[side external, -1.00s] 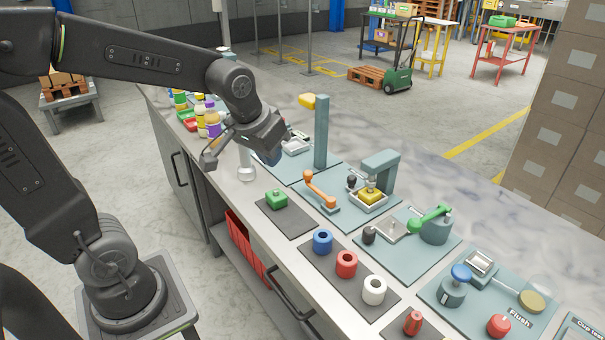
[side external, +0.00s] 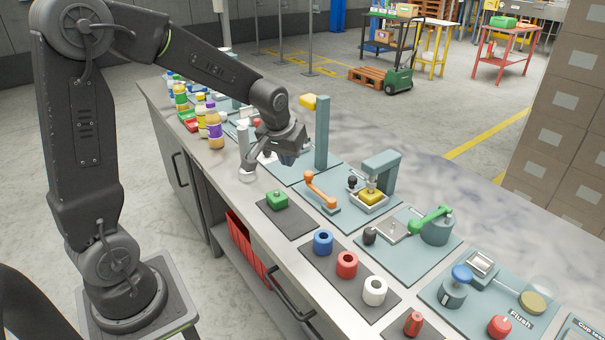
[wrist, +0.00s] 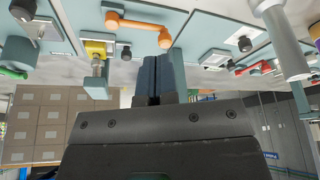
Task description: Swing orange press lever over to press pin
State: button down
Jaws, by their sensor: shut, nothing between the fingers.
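The orange press lever (side external: 318,187) sits on a teal plate in the middle of the bench, its rounded end raised to the upper left. It also shows at the top of the wrist view (wrist: 138,23). To its right stands the teal press frame (side external: 384,165) over a yellow block (side external: 371,196) in a small tray. The press pin itself is too small to make out clearly. My gripper (side external: 288,158) is shut and empty, in the air to the upper left of the lever, apart from it. Its dark blue fingers (wrist: 160,68) are together in the wrist view.
A tall teal column (side external: 322,135) stands close to the right of my gripper. A green block (side external: 277,200) lies on a dark mat in front. Blue, red and white rings (side external: 347,264) and a green lever (side external: 430,219) stand to the right. Several bottles (side external: 214,125) are at the left.

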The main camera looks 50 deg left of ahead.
aim_at(312, 173)
jog(key=x, duration=0.9)
jog(key=shift+f, duration=0.25)
jog(key=w, duration=0.1)
jog(key=w+a, duration=0.1)
jog(key=shift+w+a+f, duration=0.2)
jog(key=shift+w, duration=0.2)
jog(key=shift+w+a, duration=0.25)
jog(key=shift+w, duration=0.15)
jog(key=shift+w+a+m+h, duration=0.2)
jog(key=shift+w+m+h, duration=0.2)
jog(key=shift+w+m, duration=1)
jog(key=shift+w, duration=0.4)
jog(key=shift+w+f, duration=0.1)
jog(key=shift+w, duration=0.25)
